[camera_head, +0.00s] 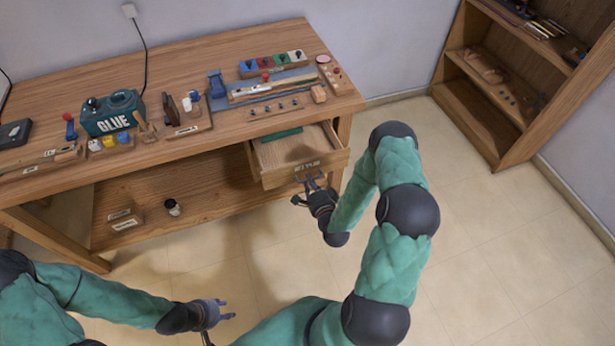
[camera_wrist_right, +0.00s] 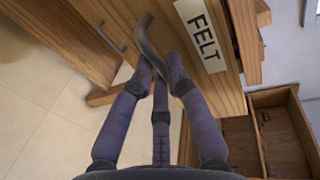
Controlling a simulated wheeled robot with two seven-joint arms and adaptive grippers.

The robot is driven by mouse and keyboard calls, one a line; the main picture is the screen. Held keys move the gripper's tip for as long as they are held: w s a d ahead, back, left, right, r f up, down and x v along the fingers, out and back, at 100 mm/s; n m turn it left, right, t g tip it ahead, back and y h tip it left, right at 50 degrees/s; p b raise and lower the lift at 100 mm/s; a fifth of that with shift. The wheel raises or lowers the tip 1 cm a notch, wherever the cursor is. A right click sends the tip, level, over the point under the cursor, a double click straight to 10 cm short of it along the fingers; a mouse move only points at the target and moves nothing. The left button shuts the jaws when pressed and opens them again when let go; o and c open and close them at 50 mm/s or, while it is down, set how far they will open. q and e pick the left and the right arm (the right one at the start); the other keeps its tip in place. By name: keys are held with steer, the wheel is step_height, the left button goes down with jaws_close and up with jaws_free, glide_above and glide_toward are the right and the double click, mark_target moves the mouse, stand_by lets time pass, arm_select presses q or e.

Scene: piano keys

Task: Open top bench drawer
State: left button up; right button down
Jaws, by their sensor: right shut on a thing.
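The top bench drawer (camera_head: 330,163) sticks out from under the right end of the workbench (camera_head: 190,58), with its inside showing. Its wooden front has a white FELT label (camera_head: 307,166), also clear in the right wrist view (camera_wrist_right: 202,36). A green piece (camera_head: 282,135) lies at the back of the drawer. My right gripper (camera_head: 309,183) is at the drawer front. In the right wrist view its fingers (camera_wrist_right: 163,82) are shut on the dark curved handle (camera_wrist_right: 147,38). My left gripper (camera_head: 221,312) is open and empty, low over the floor, away from the bench.
A wooden bookcase (camera_head: 515,90) stands at the right. The floor (camera_head: 490,260) between is clear.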

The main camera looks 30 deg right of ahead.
steer(key=shift+s, duration=0.15)
steer(key=c, duration=1.2)
jaws_free()
steer(key=v, duration=1.2)
steer(key=a+f+n+g+y, duration=0.3)
steer(key=a+f+n+g, duration=0.2)
steer(key=a+n, duration=0.25)
steer(key=a+f+n+g+y, duration=0.4)
steer(key=a+f+n+g, duration=0.15)
steer(key=a, duration=0.25)
steer(key=s+a+n+g, duration=0.1)
steer(key=s+a, duration=0.1)
steer(key=s+a+n+g, duration=0.2)
steer(key=s, duration=0.1)
steer(key=s+a+n+g, duration=0.1)
steer(key=s+a+n, duration=0.1)
steer(key=s, duration=0.1)
steer(key=shift+s+a+y, duration=0.1)
steer(key=shift+a+y, duration=0.2)
steer(key=shift+a, duration=0.05)
